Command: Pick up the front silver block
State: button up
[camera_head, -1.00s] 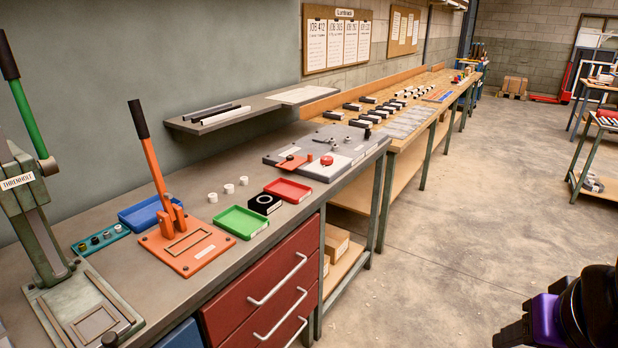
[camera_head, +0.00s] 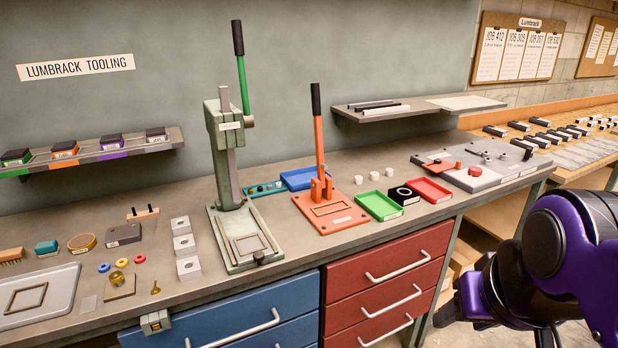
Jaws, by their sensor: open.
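Three silver blocks, each with a dark hole, stand in a row on the grey bench, left of the green press. The front silver block (camera_head: 188,267) is nearest the bench's front edge. The middle silver block (camera_head: 184,244) and the back silver block (camera_head: 180,226) stand behind it, apart from each other.
The green press (camera_head: 232,190) stands close right of the blocks, its base near the front block. Left are a brass-knobbed plate (camera_head: 119,285), coloured rings and a dark block (camera_head: 124,235). An orange lever press (camera_head: 330,210) and trays stand further right. A latch (camera_head: 155,322) sits on the front edge.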

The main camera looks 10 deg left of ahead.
aim_at(184, 274)
jog(key=u, duration=0.4)
jog(key=i+u, duration=0.15)
jog(key=u, duration=0.2)
jog(key=l+u, duration=0.1)
jog(key=u, duration=0.3)
jog(key=i+l, duration=0.6)
